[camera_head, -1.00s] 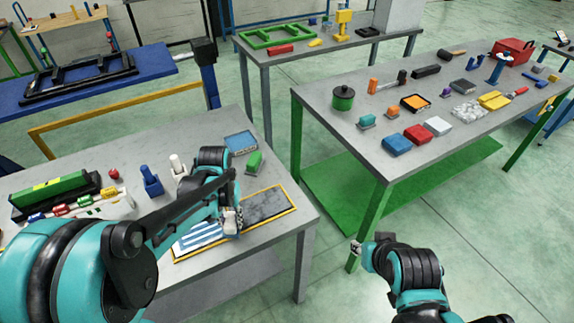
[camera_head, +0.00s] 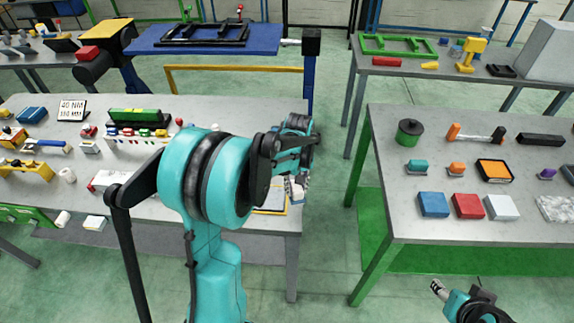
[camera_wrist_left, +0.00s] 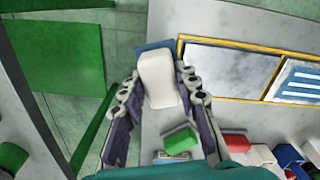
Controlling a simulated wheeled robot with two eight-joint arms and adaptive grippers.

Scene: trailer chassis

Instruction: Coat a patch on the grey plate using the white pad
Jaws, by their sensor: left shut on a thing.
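My left gripper (camera_head: 299,186) is shut on the white pad (camera_wrist_left: 158,82), which also shows in the head view (camera_head: 296,188). A blue part (camera_wrist_left: 152,46) shows at the pad's far end. In the head view my arm hides most of the plate (camera_head: 272,199). I cannot tell whether the pad touches the table. My right gripper (camera_head: 438,288) is low at the right, away from the tables; its jaws are too small to read.
A green-topped block (camera_wrist_left: 180,138) and a blue-edged tray (camera_wrist_left: 172,157) lie near the left gripper. The right table (camera_head: 415,215) holds blue, red and white blocks. Open floor separates the tables.

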